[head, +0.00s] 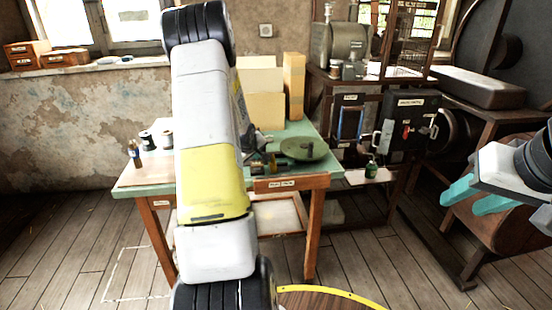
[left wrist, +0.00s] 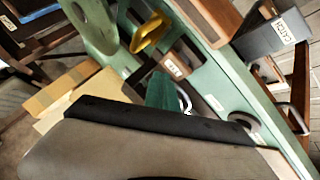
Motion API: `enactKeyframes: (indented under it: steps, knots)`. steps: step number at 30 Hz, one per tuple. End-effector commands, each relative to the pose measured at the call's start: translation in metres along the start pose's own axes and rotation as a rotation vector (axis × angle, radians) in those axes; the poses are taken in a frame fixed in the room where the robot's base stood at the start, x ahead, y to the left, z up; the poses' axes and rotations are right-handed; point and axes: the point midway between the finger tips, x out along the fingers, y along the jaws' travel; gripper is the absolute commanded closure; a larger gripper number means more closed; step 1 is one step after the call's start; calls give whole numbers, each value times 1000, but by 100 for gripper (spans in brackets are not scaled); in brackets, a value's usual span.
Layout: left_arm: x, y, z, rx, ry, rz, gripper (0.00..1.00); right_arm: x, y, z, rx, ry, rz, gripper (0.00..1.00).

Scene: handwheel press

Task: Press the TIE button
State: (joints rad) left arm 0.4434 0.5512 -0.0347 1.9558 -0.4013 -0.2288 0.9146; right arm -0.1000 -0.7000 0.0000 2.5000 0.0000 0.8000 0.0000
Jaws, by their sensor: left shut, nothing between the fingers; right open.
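In the left wrist view a small white label (left wrist: 172,68), which seems to read TIE, sits on a brown block on the green bench. I cannot make out the button itself; it may be hidden by my gripper. My left gripper (left wrist: 163,82) shows as teal fingers, shut and empty, pointing at the bench close beside that label. I cannot tell whether it touches anything. In the head view my left arm covers the middle of the bench, and the left gripper is hidden behind it. My right gripper (head: 462,202) is open and empty at the right, away from the bench.
The green bench (head: 325,180) carries a round green plate (head: 304,149), spools (head: 146,140) and cream boxes (head: 262,110). The left wrist view shows a yellow part (left wrist: 150,32) and a grey box labelled CATCH (left wrist: 270,40). A black panel (head: 407,120) stands behind, right.

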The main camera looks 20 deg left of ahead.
Motion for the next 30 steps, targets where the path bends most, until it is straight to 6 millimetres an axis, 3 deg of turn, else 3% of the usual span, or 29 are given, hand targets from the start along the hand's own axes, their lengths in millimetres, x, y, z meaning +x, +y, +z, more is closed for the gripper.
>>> enactKeyframes:
  steps: [30]
  knots:
    - [6, -5, 5, -1, 0, 0, 100, 0, 0, 0, 0, 0, 0, 58]
